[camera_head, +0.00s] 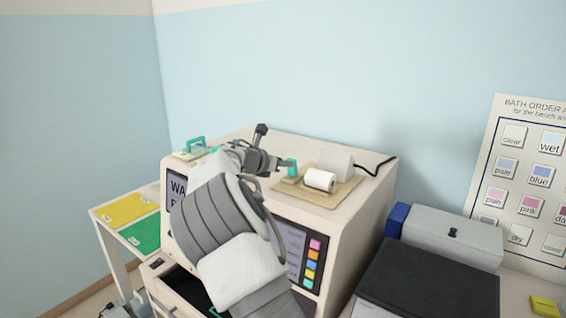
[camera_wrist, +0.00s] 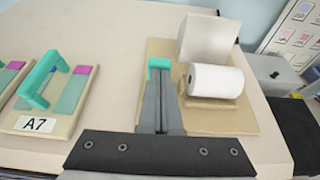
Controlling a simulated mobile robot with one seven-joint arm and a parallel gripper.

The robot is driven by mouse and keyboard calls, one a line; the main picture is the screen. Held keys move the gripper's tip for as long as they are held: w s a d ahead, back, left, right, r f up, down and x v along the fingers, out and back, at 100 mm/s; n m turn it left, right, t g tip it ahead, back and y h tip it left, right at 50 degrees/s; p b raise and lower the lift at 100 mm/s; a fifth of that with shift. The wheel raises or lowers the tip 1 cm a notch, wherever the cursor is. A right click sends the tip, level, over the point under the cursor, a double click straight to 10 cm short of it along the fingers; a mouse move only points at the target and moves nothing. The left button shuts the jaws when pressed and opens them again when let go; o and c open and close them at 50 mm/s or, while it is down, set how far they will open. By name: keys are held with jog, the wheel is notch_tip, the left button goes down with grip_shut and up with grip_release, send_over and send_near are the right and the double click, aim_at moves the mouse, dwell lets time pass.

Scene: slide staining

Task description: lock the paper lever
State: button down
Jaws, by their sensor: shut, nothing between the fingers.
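A small teal lever (camera_head: 292,167) stands at the left edge of a tan board on top of the cream machine, beside a white paper roll (camera_head: 320,180). In the wrist view the teal lever (camera_wrist: 158,66) shows just beyond my fingertips, with the paper roll (camera_wrist: 215,80) to its right. My gripper (camera_head: 286,163) is shut and empty, with its tips at or very near the lever. It also shows in the wrist view (camera_wrist: 160,82). I cannot tell whether the tips touch the lever. The lever's lower part is hidden behind the fingers.
A slide holder labelled A7 (camera_wrist: 50,105) with a teal handle sits to the left. The machine top (camera_wrist: 110,40) between is clear. A dark cable (camera_head: 375,165) runs at the right.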

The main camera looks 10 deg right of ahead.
jog(key=shift+w+d+r+p, duration=0.55)
jog(key=shift+r+p, duration=0.15)
jog(key=shift+p, duration=0.4)
jog(key=shift+d+f, duration=0.1)
jog(key=shift+f, duration=0.15)
jog(key=shift+r, duration=0.15)
jog(key=shift+r+p, duration=0.6)
jog(key=shift+r, duration=0.1)
jog(key=shift+s+r, duration=0.1)
jog(key=s+a+r, duration=0.5)
jog(key=r, duration=0.5)
jog(key=shift+a+r, duration=0.25)
